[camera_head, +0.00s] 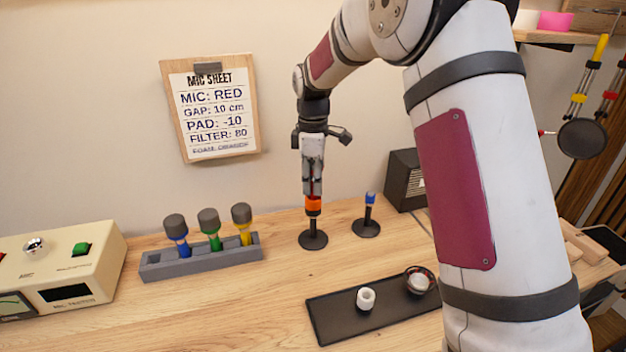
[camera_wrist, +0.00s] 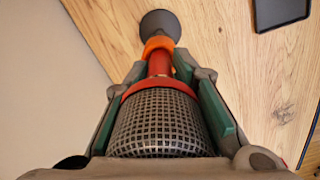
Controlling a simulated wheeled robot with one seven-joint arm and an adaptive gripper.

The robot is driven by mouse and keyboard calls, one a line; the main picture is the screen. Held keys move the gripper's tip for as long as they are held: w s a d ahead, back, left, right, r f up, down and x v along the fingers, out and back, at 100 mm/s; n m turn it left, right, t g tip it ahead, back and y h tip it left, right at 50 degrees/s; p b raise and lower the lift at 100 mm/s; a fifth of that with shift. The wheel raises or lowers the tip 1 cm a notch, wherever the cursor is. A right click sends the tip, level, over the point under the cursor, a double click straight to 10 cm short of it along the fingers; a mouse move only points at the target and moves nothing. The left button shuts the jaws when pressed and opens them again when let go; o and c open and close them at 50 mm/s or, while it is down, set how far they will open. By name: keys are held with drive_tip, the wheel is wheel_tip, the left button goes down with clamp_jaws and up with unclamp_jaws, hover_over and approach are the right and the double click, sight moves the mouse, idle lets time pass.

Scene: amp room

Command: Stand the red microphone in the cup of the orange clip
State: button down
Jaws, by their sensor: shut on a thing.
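The red microphone (camera_wrist: 160,120) has a grey mesh head, a red collar and a narrower red body. My gripper (camera_head: 313,188) is shut on it, with a green-padded finger on each side in the wrist view. The microphone is about upright, head up, mostly hidden by the gripper in the head view. The orange clip (camera_head: 313,205) tops a short stand with a round dark base (camera_head: 313,240). It also shows in the wrist view (camera_wrist: 158,44), where the red body's lower end meets it. I cannot tell how deep the body sits in the cup.
A stand with a blue clip (camera_head: 370,198) is close on the right. A grey rack (camera_head: 200,262) with blue, green and yellow microphones is on the left. A black tray (camera_head: 335,322) with a white ring (camera_head: 366,298) lies in front. A dark box (camera_head: 404,180) stands behind right.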

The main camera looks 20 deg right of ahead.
drive_tip(key=c, duration=1.2)
unclamp_jaws()
drive_tip(key=shift+r, duration=0.1)
wheel_tip(320, 180, up, 11)
drive_tip(key=shift+f, duration=0.1)
drive_tip(key=shift+r, duration=0.5)
